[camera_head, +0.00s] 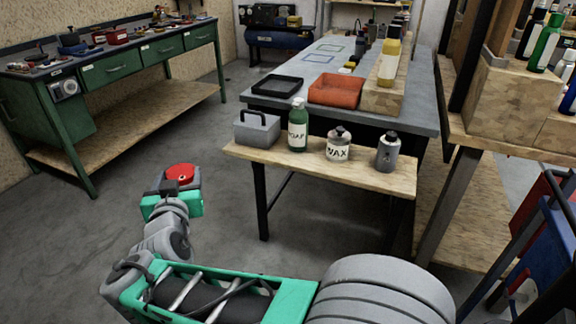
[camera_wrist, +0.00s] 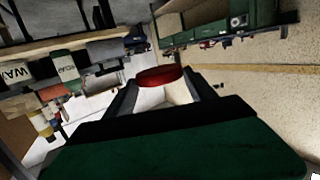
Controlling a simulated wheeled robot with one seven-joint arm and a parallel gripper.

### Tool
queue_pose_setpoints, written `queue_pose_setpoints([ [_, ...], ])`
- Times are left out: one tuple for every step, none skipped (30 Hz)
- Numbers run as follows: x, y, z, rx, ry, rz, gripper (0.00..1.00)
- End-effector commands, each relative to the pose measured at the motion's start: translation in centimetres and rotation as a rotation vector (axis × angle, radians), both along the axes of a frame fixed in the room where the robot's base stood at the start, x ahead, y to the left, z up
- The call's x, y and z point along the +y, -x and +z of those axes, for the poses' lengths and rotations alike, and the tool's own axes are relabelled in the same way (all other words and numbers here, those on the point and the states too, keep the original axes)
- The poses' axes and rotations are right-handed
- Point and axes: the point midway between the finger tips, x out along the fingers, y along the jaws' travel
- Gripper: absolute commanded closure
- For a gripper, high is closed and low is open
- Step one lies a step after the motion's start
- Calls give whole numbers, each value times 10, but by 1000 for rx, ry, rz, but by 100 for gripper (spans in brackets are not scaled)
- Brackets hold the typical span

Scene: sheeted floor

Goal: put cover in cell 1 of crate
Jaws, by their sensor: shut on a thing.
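A round red cover (camera_head: 180,171) is held in my gripper (camera_head: 178,186), out over the open floor at the left of the small wooden bench. In the wrist view the red cover (camera_wrist: 160,75) sits at the tips of my gripper (camera_wrist: 161,84), with a finger on each side. My gripper is shut on it. I cannot identify a crate with numbered cells for certain. An orange-red open tray (camera_head: 336,90) lies on the grey table, and its inside shows no clear divisions.
The wooden bench (camera_head: 320,169) holds a grey handled box (camera_head: 257,130), a green soap bottle (camera_head: 298,127), a wax bottle (camera_head: 338,146) and a grey can (camera_head: 388,152). A black tray (camera_head: 277,87) lies behind. A green workbench (camera_head: 120,65) stands left. Floor between is clear.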

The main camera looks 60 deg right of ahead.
Motion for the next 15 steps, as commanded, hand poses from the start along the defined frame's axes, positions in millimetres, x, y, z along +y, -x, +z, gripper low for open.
queue_pose_setpoints([
  [-32, 18, 2, -2, 1, -83, 88],
  [-50, 30, 2, -2, 1, -133, 88],
  [-73, 47, 3, -2, 1, -197, 88],
  [-90, 61, 4, -3, 1, -247, 88],
  [-105, 74, 5, -4, 1, -295, 88],
  [-124, 93, 6, -3, 1, -354, 88],
  [-137, 106, 8, -3, 1, -396, 88],
  [-149, 118, 9, -3, 1, -434, 88],
  [-162, 134, 11, -4, 2, -481, 88],
  [-171, 145, 12, -4, 2, -512, 88],
  [-179, 154, 13, -3, 1, -539, 88],
  [-188, 165, 15, -3, 2, -570, 88],
  [-193, 171, 17, -3, 1, -588, 88],
  [-198, 177, 18, -3, 2, -603, 88],
  [-204, 182, 21, -3, 1, -619, 88],
])
